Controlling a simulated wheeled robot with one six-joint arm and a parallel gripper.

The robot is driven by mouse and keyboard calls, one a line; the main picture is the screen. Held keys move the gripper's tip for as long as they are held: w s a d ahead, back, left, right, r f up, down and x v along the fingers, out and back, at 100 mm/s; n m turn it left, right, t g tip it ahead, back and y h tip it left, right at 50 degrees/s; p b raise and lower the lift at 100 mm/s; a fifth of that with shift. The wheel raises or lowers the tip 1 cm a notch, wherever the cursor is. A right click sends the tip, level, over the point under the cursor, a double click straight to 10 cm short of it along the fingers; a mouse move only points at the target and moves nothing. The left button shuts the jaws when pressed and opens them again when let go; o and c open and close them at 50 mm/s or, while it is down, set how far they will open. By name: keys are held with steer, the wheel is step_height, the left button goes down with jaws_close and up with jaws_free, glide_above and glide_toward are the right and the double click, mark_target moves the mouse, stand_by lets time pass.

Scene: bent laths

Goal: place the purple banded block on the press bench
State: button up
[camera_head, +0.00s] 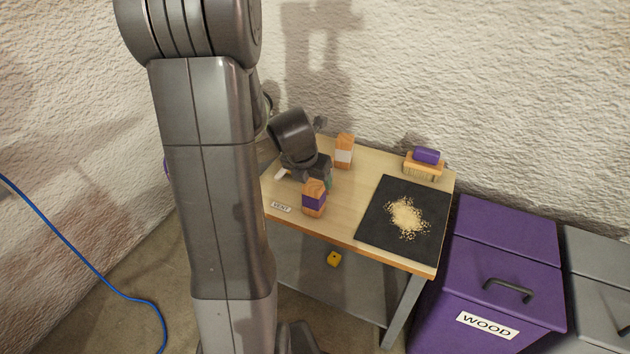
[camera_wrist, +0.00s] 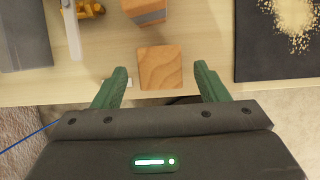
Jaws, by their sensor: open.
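The purple banded block (camera_head: 314,198) stands upright on the light wood table (camera_head: 350,210), near its front edge. My gripper (camera_head: 308,168) is over the table, just behind and to the left of the block in the head view. In the wrist view my gripper (camera_wrist: 160,80) is open, its green fingers apart. The plain wood top of a block (camera_wrist: 160,67), apparently the purple banded one, shows between and slightly ahead of the fingertips. Its band is hidden there, and contact or height cannot be told. I cannot tell whether any surface in view is the press bench.
A white banded block (camera_head: 344,150) stands behind. A purple-backed brush (camera_head: 425,163) and a dark mat (camera_head: 380,225) with sawdust lie right. A purple bin (camera_head: 500,250) marked WOOD and a grey bin (camera_head: 598,270) stand beside the table. A yellow item (camera_head: 334,258) lies below.

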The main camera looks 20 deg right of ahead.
steer(key=p+v, duration=0.1)
steer(key=v, duration=0.5)
